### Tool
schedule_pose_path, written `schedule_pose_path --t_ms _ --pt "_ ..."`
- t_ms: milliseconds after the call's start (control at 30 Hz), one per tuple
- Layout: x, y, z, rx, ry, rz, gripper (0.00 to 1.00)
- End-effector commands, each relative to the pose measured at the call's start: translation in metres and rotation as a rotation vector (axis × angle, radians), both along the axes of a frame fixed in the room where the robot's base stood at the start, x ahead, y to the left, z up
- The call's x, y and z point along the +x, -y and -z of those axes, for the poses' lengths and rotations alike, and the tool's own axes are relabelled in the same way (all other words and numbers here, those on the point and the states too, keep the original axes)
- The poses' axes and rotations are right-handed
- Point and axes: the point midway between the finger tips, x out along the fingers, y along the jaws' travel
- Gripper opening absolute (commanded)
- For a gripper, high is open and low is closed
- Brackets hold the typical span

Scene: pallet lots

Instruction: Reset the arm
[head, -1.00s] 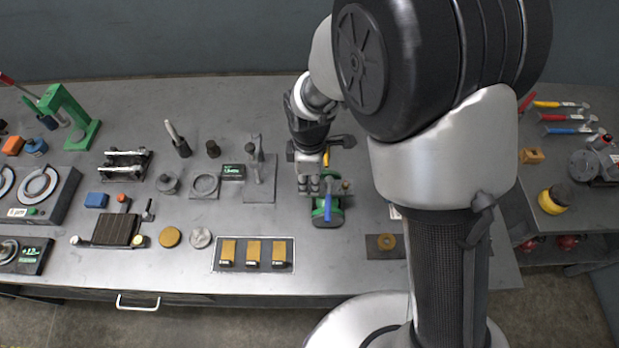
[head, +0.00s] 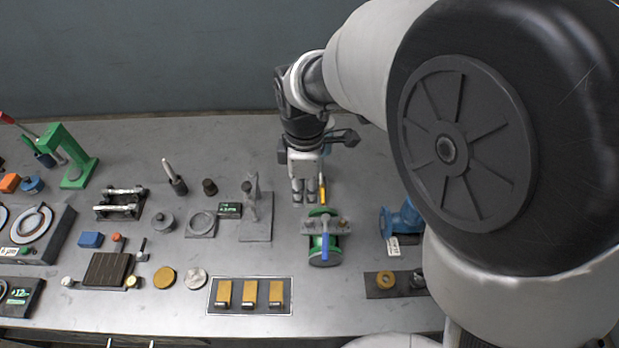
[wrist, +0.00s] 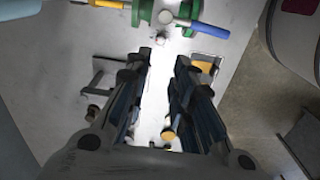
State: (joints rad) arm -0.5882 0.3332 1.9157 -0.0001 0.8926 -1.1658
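My gripper (head: 304,196) hangs over the bench with its fingers pointing down. It is behind and slightly left of the green valve (head: 318,257) with the blue handle (head: 325,246), apart from it in the picture. In the wrist view my gripper's two fingers (wrist: 166,62) stand apart with an empty gap between them. The green valve (wrist: 146,10) and its blue handle (wrist: 210,29) show at the top of that view, beyond the fingertips. My upper arm fills the right of the head view and hides that side of the bench.
A framed plate (head: 291,306) with three brass blocks lies at the bench front. A blue valve (head: 397,221) stands right of the green one, partly hidden by my arm. A green press (head: 75,160) and several fixtures fill the left. The wall (head: 150,60) stands behind.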

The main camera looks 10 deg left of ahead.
Motion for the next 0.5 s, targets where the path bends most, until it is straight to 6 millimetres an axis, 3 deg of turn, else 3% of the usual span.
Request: schedule_pose_path --t_ms 500 --pt "0.0003 0.0046 -0.0044 0.004 0.006 0.025 0.23"
